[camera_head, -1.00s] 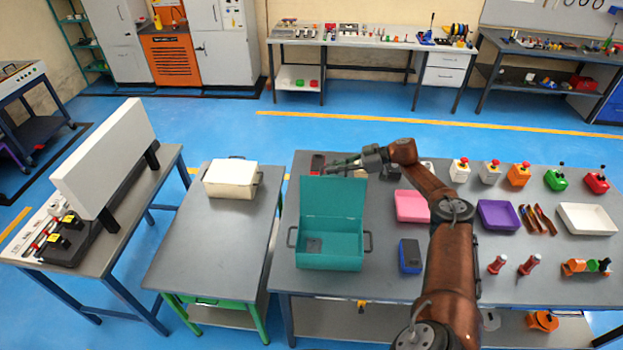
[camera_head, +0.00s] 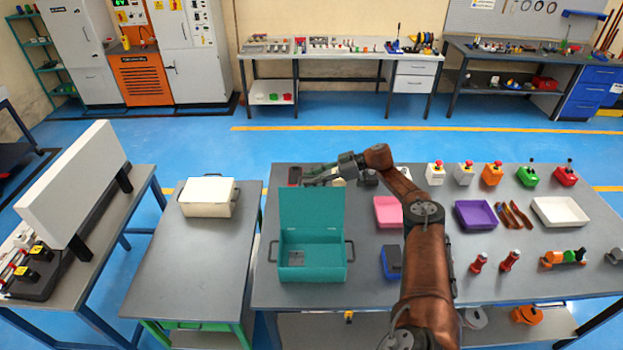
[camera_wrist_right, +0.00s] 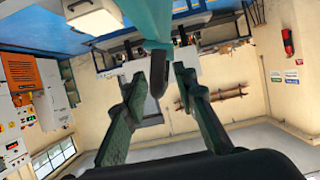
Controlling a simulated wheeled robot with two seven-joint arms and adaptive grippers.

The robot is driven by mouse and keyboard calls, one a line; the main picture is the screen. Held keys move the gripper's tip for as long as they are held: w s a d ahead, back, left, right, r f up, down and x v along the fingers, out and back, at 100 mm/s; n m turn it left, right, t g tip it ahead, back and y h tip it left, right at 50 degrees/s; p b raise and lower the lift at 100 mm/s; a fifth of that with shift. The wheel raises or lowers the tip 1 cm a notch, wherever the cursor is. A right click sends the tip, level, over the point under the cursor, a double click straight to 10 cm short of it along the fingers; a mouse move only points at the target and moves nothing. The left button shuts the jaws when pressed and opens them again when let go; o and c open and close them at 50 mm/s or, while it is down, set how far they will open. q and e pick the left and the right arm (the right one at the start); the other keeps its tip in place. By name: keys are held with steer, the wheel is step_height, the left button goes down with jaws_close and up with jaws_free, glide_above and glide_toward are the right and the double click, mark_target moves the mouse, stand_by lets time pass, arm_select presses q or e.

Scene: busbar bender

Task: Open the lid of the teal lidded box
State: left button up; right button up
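The teal lidded box stands on the near workbench in the head view, with its body (camera_head: 327,272) at the bench's front left. Its lid (camera_head: 312,213) stands up, hinged at the back edge, and the inside is exposed with a small dark patch on the floor. My right gripper (camera_head: 318,178) is just behind the lid's top edge, reaching leftward. I cannot tell whether a finger touches the lid. My left gripper is out of view.
Right of the box are a blue-and-black block (camera_head: 391,262), a pink tray (camera_head: 388,212), a purple tray (camera_head: 475,214) and a white tray (camera_head: 560,211). Several button boxes line the bench's back. A cream box (camera_head: 208,197) sits on the separate table to the left.

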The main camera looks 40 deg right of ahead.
steer(key=v, duration=1.2)
stand_by(0.5)
